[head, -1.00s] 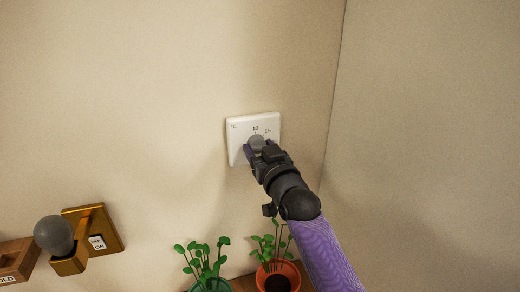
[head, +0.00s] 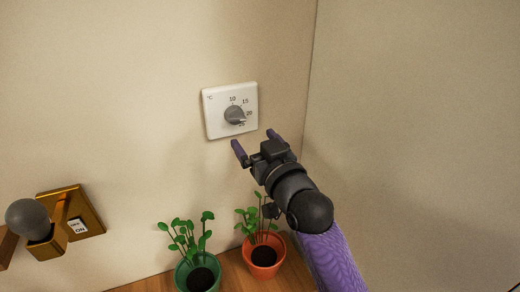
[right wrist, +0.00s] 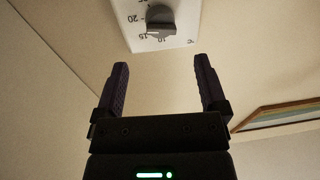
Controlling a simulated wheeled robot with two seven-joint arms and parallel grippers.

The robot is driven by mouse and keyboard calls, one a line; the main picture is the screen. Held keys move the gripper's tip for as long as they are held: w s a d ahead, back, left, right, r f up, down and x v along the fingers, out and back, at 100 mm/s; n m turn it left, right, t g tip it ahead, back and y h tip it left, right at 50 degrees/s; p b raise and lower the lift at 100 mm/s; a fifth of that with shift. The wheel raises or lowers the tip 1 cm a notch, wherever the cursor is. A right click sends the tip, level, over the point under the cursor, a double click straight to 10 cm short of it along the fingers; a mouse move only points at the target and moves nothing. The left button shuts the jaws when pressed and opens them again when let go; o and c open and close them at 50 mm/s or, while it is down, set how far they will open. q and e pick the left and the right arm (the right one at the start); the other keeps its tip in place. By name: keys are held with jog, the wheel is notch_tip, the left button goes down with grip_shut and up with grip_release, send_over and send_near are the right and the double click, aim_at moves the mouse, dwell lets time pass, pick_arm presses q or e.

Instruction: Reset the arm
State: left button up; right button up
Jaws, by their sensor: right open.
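My right gripper (head: 256,144) is open and empty, below and a little right of the thermostat dial in the head view, clear of it. Its two dark purple fingers also show spread apart in the right wrist view (right wrist: 162,84). The white square thermostat (head: 215,122) is on the wall. Its round grey knob (head: 234,114) has a scale with 10, 15 and 20 around it. The knob shows upside down at the top of the right wrist view (right wrist: 160,19), beyond the fingertips. My left gripper is not in view.
A green pot (head: 182,277) and an orange pot (head: 262,269) with seedlings stand on a wooden surface (head: 236,277) below. A brass wall fixture (head: 88,208) with a grey ball and an ON label is at left. A wall corner is close at right.

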jog(key=shift+v, duration=0.85)
